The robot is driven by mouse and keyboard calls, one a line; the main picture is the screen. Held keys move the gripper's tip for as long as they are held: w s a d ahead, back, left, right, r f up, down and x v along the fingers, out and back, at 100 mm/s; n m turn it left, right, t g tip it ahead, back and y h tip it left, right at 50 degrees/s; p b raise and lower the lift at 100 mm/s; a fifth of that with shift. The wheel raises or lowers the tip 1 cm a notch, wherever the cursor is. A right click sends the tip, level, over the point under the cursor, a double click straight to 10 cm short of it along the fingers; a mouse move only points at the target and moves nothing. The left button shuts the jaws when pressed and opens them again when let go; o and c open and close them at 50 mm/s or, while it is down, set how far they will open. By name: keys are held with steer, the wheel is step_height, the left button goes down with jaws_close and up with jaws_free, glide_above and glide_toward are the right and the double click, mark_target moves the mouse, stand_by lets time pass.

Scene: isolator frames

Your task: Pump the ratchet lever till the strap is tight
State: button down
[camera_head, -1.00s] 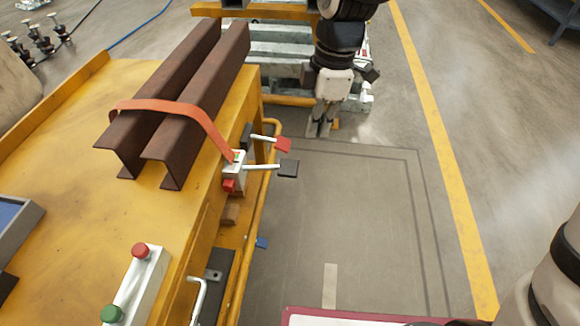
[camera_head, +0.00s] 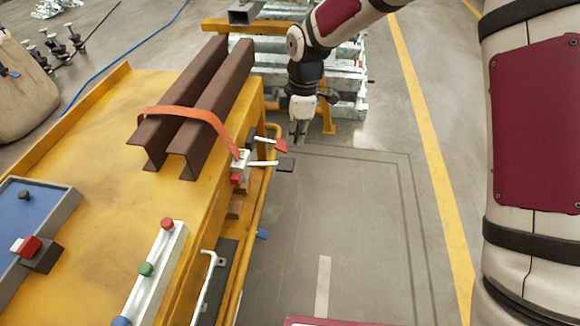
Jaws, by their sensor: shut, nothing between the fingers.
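An orange strap (camera_head: 190,112) runs over two rusty brown steel channels (camera_head: 195,140) on a yellow cart. It drops to a white ratchet body (camera_head: 240,158) at the cart's right edge. Two pale levers stick out to the right there, one with a red grip (camera_head: 281,145) and one with a dark grip (camera_head: 286,165). I cannot tell which belongs to the ratchet. My gripper (camera_head: 299,140) points down, shut and empty, just up and right of the red grip. It looks apart from both levers. How tight the strap is cannot be told.
The yellow cart top (camera_head: 110,190) holds a white button box (camera_head: 160,270) and a blue-faced tray (camera_head: 30,225). A yellow rail (camera_head: 252,225) runs along the cart's side. A rack of pale metal beams (camera_head: 345,85) stands behind my gripper. The floor to the right is open.

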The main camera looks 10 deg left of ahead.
mark_target(291, 164)
steer(key=shift+f, duration=0.15)
steer(key=f+b, duration=0.6)
steer(key=shift+s+a+f, duration=0.1)
steer(key=shift+a+f, duration=0.25)
stand_by(0.3)
